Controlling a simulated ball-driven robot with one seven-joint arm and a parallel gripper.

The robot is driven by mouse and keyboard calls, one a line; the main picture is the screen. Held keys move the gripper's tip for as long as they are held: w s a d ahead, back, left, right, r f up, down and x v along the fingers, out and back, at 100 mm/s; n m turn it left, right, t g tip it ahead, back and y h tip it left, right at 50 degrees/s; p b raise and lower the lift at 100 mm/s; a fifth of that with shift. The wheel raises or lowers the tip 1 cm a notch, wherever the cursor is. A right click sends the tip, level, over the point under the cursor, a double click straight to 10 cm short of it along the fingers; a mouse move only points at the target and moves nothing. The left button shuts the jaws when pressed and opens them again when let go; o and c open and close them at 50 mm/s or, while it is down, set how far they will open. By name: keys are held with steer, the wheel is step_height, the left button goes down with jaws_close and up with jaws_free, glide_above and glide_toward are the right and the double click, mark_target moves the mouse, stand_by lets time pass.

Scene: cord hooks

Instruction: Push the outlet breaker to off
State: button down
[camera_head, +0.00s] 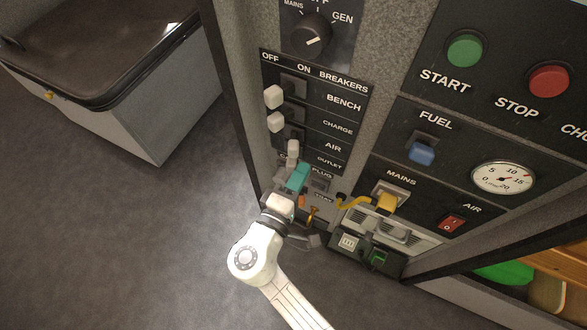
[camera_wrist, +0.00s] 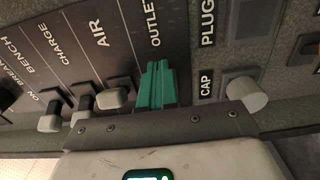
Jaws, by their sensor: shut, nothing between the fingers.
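The breaker panel (camera_head: 335,88) has an OFF label at left and ON to its right, with rows marked BENCH, CHARGE, AIR and OUTLET. My gripper (camera_head: 299,176) has teal fingers, shut and empty, at the OUTLET row. In the wrist view the fingers (camera_wrist: 157,84) lie just below the OUTLET label (camera_wrist: 154,24). The outlet lever is hidden behind them, so its position and any contact cannot be told. The white bench lever (camera_head: 273,97) and charge lever (camera_head: 275,121) sit farther left than the air lever (camera_head: 293,149).
The air lever (camera_wrist: 117,98) is close beside my fingers in the wrist view. A pale round knob (camera_wrist: 247,93) stands on the other side, near the CAP label. A yellow plug and cord (camera_head: 387,203) lie right of my gripper. Open floor (camera_head: 170,220) lies left.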

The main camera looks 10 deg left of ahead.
steer(key=shift+w+a+b, duration=0.25)
steer(key=shift+a+b, duration=0.1)
steer(key=shift+a, duration=0.25)
steer(key=shift+w+a+b, duration=0.25)
steer(key=shift+a+b, duration=0.05)
steer(key=shift+a, duration=0.3)
steer(key=shift+s, duration=0.1)
steer(key=shift+v, duration=1.7)
glide_toward(292, 170)
steer(key=shift+w+d+p, duration=0.2)
steer(key=shift+w+p, duration=0.2)
steer(key=shift+w, duration=0.15)
